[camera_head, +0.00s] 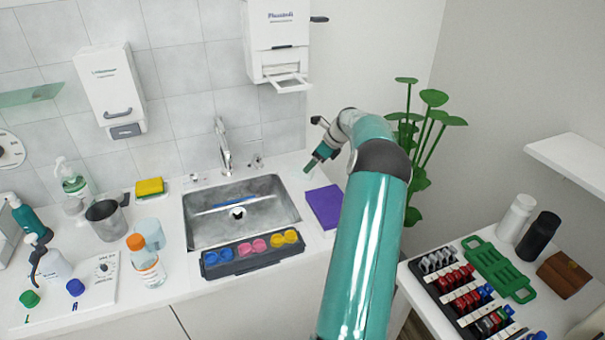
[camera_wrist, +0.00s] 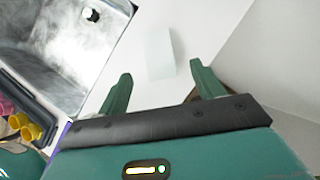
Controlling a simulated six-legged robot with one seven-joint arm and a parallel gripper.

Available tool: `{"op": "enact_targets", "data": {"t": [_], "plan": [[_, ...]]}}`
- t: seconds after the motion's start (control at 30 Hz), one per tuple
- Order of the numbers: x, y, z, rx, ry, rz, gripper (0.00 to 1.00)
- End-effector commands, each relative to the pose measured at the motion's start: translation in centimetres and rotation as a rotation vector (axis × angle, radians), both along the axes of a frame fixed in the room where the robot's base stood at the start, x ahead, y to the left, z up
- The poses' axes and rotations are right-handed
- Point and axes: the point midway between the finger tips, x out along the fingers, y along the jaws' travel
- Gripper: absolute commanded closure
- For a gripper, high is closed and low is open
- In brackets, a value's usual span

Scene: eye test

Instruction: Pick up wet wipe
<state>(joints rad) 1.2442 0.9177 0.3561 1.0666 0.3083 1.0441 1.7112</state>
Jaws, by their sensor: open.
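My gripper (camera_head: 310,167) is above the counter to the right of the sink. In the wrist view its two green fingers (camera_wrist: 160,75) are spread apart with nothing held between them. A pale, flat rectangle (camera_wrist: 160,50) lies on the white surface ahead of the gap between the fingers. It may be the wet wipe, but no label or texture is clear. In the head view that spot is mostly hidden by my gripper and arm. A purple box (camera_head: 324,206) lies on the counter just below my gripper.
The sink (camera_head: 240,190) with its faucet (camera_head: 223,148) is left of my gripper. A dark tray (camera_head: 253,263) of colored cups stands at its front edge. A wall dispenser (camera_head: 277,40) hangs above. A green plant (camera_head: 427,140) and a side table with racks (camera_head: 455,300) are at right.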

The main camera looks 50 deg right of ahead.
Motion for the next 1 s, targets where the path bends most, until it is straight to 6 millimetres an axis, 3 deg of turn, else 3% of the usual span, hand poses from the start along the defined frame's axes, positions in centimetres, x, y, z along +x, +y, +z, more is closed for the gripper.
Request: {"op": "enact_targets", "data": {"t": [0.4, 0.63, 0.67, 0.9, 1.0], "plan": [[3.1, 0.9, -4.1, 0.001, -0.002, 0.001, 0.33], [3.3, 1.0, -4.3, 0.000, -0.001, 0.001, 0.33], [3.3, 1.0, -4.3, 0.000, -0.001, 0.001, 0.35], [3.3, 1.0, -4.3, 0.000, -0.001, 0.001, 0.80], [3.3, 1.0, -4.3, 0.000, -0.001, 0.001, 0.84]]}}
